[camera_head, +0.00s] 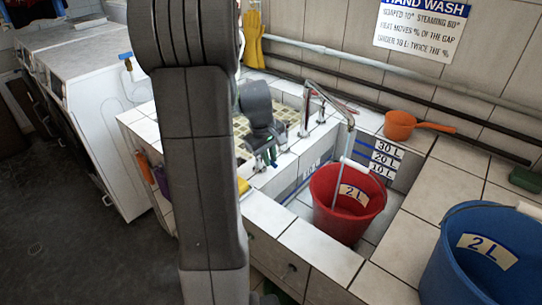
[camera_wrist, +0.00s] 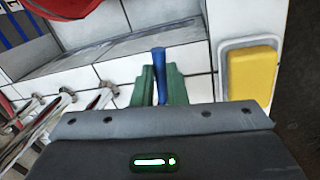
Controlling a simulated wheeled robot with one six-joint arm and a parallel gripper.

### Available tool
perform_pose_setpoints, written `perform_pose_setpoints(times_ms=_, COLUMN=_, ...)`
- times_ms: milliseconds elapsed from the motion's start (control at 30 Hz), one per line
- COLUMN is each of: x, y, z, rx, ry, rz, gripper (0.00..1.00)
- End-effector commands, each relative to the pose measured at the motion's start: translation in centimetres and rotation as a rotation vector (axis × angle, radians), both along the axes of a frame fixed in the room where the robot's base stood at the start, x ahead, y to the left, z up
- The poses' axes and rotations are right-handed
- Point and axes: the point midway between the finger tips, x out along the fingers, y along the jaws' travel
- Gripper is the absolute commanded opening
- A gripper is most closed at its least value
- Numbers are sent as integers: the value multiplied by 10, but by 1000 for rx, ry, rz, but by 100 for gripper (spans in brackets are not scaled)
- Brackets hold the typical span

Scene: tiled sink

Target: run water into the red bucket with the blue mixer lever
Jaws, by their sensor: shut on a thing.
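The red bucket (camera_head: 337,226), labelled 2 L, stands in the tiled basin right of my arm. Its edge also shows at the top left of the wrist view (camera_wrist: 62,8). A metal spout (camera_head: 330,100) arches above it, and a thin grey line runs down into the bucket; I cannot tell whether this is pipe or water. The bucket's inside level is not clear. The blue mixer lever (camera_wrist: 159,62) stands between my green fingertips in the wrist view. My gripper (camera_wrist: 160,84) is shut on it. In the head view my gripper (camera_head: 263,159) is small and partly hidden.
A blue bucket (camera_head: 475,262), also labelled 2 L, stands at the front right. An orange scoop (camera_head: 400,126) lies on the back ledge, below a wall sign (camera_head: 425,25). A yellow sponge in a tray (camera_wrist: 252,75) is right of my fingers. Several metal taps (camera_wrist: 100,98) are left.

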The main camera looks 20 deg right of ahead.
Motion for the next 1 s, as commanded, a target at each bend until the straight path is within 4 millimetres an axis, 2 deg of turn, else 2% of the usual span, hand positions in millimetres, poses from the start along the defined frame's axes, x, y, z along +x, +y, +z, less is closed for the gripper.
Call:
perform_pose_setpoints(times_ms=200, x=1, y=0, z=1, rx=-1, ry=-2, rz=2, gripper=0)
perform_pose_setpoints(times_ms=233, x=1, y=0, z=1, rx=-1, ry=-2, rz=2, gripper=18)
perform_pose_setpoints(times_ms=300, x=1, y=0, z=1, rx=-1, ry=-2, rz=2, gripper=32)
perform_pose_setpoints(times_ms=333, x=1, y=0, z=1, rx=-1, ry=-2, rz=2, gripper=34)
perform_pose_setpoints(times_ms=667, x=0, y=0, z=4, rx=-1, ry=-2, rz=2, gripper=34)
perform_pose_setpoints(times_ms=767, x=0, y=2, z=15, rx=-2, ry=-4, rz=4, gripper=34)
perform_pose_setpoints(times_ms=1000, x=-3, y=12, z=67, rx=-4, ry=-8, rz=4, gripper=34)
